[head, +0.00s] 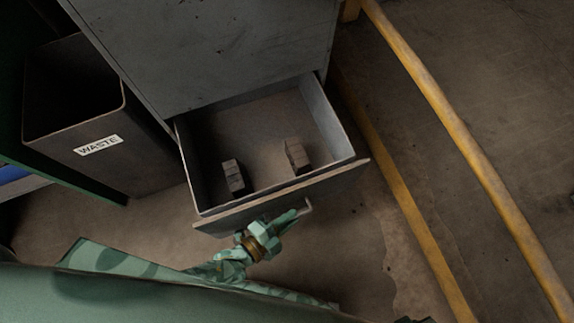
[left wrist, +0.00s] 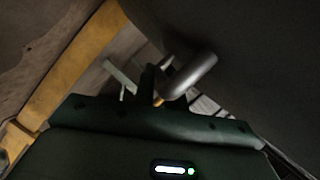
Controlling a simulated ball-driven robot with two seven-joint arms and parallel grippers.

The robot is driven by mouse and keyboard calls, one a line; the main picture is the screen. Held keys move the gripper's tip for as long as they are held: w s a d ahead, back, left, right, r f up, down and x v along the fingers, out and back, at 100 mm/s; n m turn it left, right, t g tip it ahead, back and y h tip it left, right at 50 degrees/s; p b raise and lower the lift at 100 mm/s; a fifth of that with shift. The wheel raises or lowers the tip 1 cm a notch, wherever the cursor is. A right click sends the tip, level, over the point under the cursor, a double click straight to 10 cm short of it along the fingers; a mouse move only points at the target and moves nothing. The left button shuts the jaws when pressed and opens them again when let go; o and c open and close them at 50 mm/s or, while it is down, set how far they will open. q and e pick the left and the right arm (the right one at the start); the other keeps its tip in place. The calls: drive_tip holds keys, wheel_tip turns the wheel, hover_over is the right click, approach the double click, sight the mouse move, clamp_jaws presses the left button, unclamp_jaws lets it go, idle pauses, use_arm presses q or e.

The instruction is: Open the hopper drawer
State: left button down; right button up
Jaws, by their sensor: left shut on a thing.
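The hopper drawer (head: 281,199) stands pulled out of the grey cabinet (head: 205,45), with its inside showing in the head view. Two small dark blocks, a left one (head: 233,177) and a right one (head: 297,156), are in it. My left gripper (head: 297,214) is at the outer side of the drawer front, shut on the drawer handle (head: 308,205). The grey, rounded handle (left wrist: 192,75) also shows close up in the left wrist view, at the gripper's fingers (left wrist: 150,82). Most of the grip is hidden in the head view. My right gripper is not in view.
A dark waste bin (head: 130,155) with a "WASTE" label stands left of the cabinet, close to the drawer. The concrete floor right of the drawer is clear.

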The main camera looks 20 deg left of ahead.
use_arm(q)
drive_tip(key=shift+s+d, duration=0.35)
drive_tip(key=shift+s, duration=0.3)
drive_tip(key=c, duration=1.5)
unclamp_jaws()
drive_tip(key=shift+o, duration=0.2)
drive_tip(key=shift+w, duration=0.1)
